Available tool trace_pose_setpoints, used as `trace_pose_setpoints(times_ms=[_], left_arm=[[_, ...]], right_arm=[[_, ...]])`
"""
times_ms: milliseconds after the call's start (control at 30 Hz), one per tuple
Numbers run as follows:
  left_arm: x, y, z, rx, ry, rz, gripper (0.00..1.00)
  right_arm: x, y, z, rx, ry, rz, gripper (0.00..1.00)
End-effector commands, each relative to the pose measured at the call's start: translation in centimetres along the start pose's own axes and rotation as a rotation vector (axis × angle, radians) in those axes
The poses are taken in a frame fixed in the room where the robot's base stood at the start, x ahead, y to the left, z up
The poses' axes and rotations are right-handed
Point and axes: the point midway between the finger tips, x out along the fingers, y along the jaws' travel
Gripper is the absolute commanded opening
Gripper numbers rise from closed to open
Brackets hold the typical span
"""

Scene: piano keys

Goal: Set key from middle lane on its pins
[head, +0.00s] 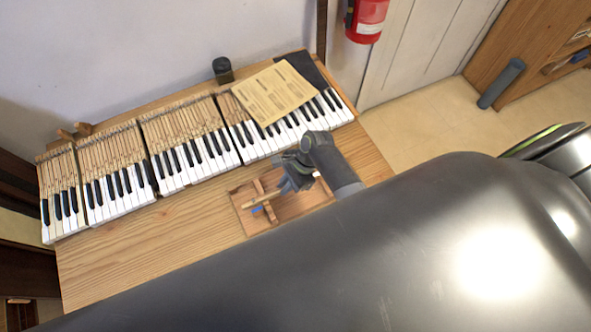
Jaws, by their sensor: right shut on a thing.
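A wooden tray (310,208) with raised dividers lies on the bench in front of the keyboard. My right gripper (284,188) is over the tray, shut on a slim pale wooden key (262,199). The key sticks out to the lower left of the jaws, and its other end is hidden by the gripper. I cannot tell whether the key is clear of the tray. The keyboard (190,165) runs across the bench in several sections, with white and black keys in front and bare wooden key backs behind. The pins are too small to make out. My left gripper is not in view.
A brown paper sheet (272,93) lies over the right part of the keyboard. A dark cylinder (223,70) stands behind the keys. A small blue piece (257,210) shows in the tray. The bench (150,250) is bare at the front left.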

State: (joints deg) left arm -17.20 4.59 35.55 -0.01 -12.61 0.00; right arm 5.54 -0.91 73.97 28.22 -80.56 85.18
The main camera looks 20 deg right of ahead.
Motion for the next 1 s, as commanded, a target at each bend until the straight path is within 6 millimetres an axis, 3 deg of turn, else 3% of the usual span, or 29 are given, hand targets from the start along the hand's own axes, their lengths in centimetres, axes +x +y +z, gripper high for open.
trace_pose_setpoints(times_ms=[100, 567, 1000], left_arm=[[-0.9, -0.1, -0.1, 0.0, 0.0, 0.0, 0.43], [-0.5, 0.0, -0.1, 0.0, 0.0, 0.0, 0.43], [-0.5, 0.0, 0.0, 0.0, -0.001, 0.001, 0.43]], right_arm=[[-0.8, 0.0, 0.4, 0.0, 0.0, -0.001, 0.0], [-2.2, 0.0, 1.2, -0.001, -0.001, -0.002, 0.0], [-5.2, -0.1, 2.8, -0.003, 0.0, -0.003, 0.0]])
